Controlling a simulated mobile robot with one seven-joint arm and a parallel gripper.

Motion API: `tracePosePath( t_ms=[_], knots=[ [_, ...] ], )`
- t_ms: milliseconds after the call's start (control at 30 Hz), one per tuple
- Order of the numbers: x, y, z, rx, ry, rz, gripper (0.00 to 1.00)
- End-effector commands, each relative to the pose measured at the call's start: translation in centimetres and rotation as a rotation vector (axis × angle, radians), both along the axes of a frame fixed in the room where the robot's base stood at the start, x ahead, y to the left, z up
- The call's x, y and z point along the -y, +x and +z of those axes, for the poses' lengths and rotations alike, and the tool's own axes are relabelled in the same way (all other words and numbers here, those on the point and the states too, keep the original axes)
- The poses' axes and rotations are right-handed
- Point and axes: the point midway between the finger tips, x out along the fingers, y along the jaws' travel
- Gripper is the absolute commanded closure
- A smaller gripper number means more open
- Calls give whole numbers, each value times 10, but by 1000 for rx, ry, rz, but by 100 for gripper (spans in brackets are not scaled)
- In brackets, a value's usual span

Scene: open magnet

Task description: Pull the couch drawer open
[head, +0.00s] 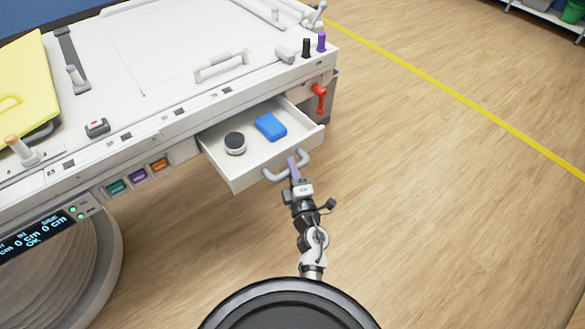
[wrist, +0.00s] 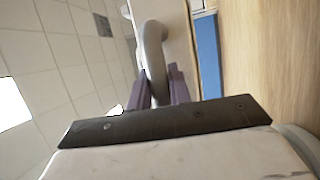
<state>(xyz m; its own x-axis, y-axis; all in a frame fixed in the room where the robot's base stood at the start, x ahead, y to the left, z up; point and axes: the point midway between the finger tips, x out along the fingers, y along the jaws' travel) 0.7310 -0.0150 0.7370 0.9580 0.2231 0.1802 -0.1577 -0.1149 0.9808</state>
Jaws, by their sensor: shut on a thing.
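The couch drawer (head: 255,170) is a white box standing pulled out from the side of the white couch (head: 150,120). A grey curved handle (head: 272,176) is on its front, and it also shows in the wrist view (wrist: 153,55). My gripper (head: 295,166) is at the right part of the handle. In the wrist view its dark purple fingers (wrist: 160,90) are shut on the handle, one on each side.
A red lever (head: 319,98) hangs on the couch side just right of the drawer. Teal, purple and orange buttons (head: 138,175) sit left of it. The wooden floor (head: 430,200) in front and to the right is clear, crossed by a yellow line (head: 450,92).

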Motion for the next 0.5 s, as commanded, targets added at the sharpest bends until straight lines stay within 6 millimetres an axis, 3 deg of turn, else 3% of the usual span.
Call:
tracePosePath(
  t_ms=[367,400,500],
  knots=[
    [1,0,1,2,1,-1,100],
    [1,0,1,2,1,-1,78],
    [1,0,1,1,0,-1,65]
  ],
)
